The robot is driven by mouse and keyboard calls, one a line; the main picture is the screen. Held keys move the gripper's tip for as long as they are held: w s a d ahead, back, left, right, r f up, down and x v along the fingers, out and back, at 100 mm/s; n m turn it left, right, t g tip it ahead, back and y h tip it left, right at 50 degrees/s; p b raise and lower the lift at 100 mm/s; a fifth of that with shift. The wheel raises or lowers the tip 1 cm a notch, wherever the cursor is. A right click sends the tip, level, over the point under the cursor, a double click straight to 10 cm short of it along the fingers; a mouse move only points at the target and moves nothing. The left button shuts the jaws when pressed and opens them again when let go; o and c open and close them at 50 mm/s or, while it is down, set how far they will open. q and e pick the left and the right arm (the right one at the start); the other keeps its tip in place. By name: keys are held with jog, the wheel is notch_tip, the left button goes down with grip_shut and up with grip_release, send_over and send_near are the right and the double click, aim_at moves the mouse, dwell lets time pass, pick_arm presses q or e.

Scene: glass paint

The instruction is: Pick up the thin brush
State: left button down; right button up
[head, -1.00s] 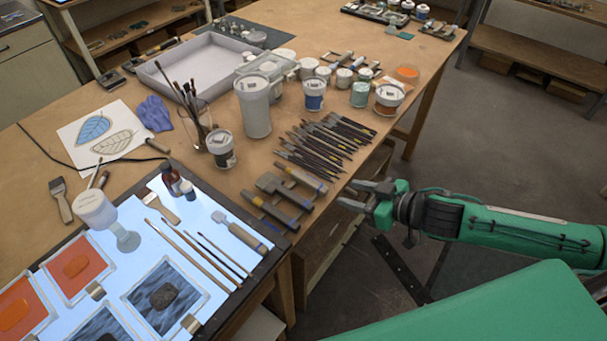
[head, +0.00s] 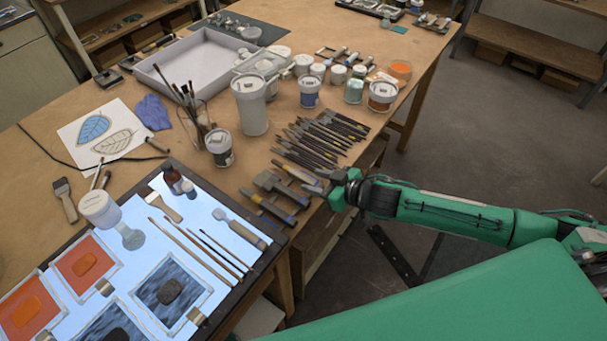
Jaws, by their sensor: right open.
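Several slim brushes lie side by side on the lit panel (head: 150,235). The thinnest-looking brush (head: 222,249) is at the right of this group, with a slightly thicker one (head: 214,253) and a longer wooden one (head: 190,251) to its left. I cannot tell for sure which is the thin brush. My right gripper (head: 318,182) is open at the table's front edge, beside the wide-handled tools, well to the right of the panel. Nothing shows between its fingers. My left gripper is out of view.
A broad flat tool (head: 240,230) lies on the panel right of the brushes. Wide-handled tools (head: 280,195) and a dense row of dark-handled tools (head: 320,138) lie on the table. A tall white container (head: 250,105) and paint jars (head: 381,95) stand behind.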

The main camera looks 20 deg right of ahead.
jog(key=shift+x, duration=1.25)
jog(key=shift+c, duration=0.3)
grip_shut()
jog(key=shift+r, duration=0.1)
notch_tip(320, 180, up, 20)
jog(key=b, duration=0.2)
jog(key=shift+b, duration=0.4)
